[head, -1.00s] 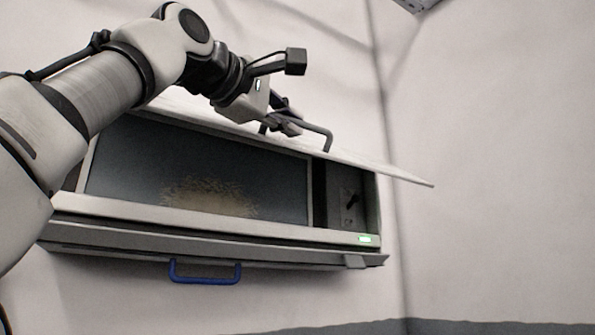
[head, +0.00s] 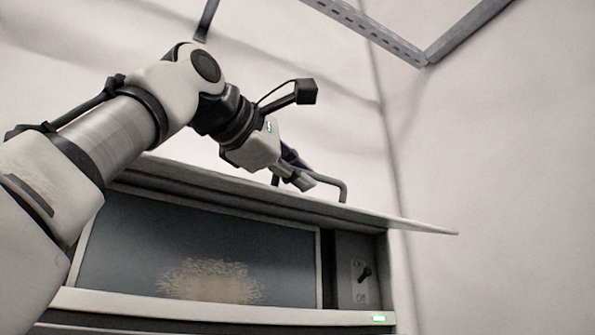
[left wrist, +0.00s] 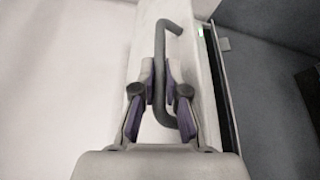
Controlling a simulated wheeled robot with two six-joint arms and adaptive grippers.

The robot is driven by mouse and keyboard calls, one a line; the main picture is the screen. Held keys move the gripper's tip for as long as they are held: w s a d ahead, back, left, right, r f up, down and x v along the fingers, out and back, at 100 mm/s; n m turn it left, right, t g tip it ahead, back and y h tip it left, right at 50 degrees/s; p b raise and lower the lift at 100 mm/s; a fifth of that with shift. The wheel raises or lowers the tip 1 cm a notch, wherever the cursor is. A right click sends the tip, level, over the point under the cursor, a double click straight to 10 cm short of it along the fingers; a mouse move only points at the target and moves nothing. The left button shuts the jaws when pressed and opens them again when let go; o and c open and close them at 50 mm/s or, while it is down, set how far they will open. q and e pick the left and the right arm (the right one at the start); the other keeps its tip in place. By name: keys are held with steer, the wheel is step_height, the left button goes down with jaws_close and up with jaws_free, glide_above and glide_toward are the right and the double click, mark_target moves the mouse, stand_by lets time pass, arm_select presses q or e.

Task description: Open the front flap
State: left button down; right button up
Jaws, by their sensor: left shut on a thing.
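The front flap (head: 400,219) is hinged up and stands out from the cabinet, close to level in the head view. Its grey bar handle (head: 342,188) sticks up from its outer face. My left gripper (head: 306,183) is at the handle. In the left wrist view the gripper (left wrist: 160,92) has its fingers on both sides of the handle (left wrist: 187,122), shut on it. Part of the handle is hidden behind the fingers in the head view. My right gripper is not in view.
Below the flap is the open cabinet front with a dark panel (head: 190,235) bearing a tan patch. A switch (head: 364,273) sits to its right, and a green light (head: 378,318) on the lower rim. A metal frame (head: 425,58) hangs at the upper right. Free room lies right of the cabinet.

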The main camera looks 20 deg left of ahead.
arm_select(q)
steer(key=c, duration=1.5)
jaws_free()
steer(key=shift+d, duration=0.2)
steer(key=shift+w, duration=0.1)
